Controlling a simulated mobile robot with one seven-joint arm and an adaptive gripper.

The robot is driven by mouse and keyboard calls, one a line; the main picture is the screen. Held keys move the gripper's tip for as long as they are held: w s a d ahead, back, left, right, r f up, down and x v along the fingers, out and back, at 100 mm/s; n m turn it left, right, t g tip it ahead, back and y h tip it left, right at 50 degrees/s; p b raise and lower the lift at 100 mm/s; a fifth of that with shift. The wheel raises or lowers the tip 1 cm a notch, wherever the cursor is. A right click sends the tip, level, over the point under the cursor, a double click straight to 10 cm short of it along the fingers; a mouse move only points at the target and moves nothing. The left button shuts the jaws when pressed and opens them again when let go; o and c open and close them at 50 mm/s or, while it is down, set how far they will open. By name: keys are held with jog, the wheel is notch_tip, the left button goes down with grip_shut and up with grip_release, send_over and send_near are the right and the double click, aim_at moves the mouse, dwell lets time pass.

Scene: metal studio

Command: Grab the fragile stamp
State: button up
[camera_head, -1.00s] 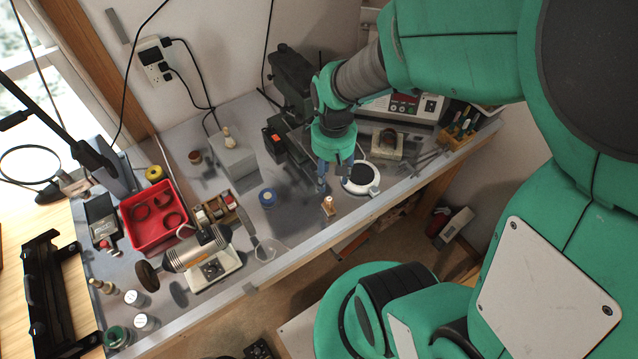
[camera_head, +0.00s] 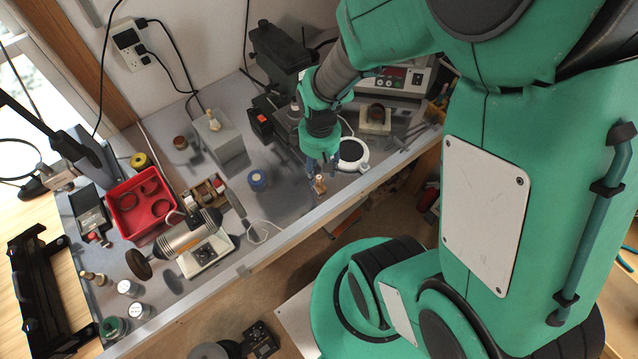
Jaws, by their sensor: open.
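A small stamp-like piece (camera_head: 320,185) with a light wooden top stands near the front edge of the grey workbench (camera_head: 285,203). I take it to be the stamp; its fine detail is too small to make out. My gripper (camera_head: 322,170) points down, just behind and above it, with its two fingers apart. Nothing shows between the fingers. I cannot tell whether a fingertip touches the stamp.
A white round dish (camera_head: 352,152) with a dark centre sits right of my gripper. A red tray (camera_head: 140,203) and a motor tool (camera_head: 190,232) are farther left. Black machinery (camera_head: 280,55) stands behind.

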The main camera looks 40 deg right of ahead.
aim_at(319, 177)
jog(key=shift+f+b, duration=0.5)
jog(key=shift+f, duration=2.1)
jog(key=shift+c, duration=0.3)
grip_shut()
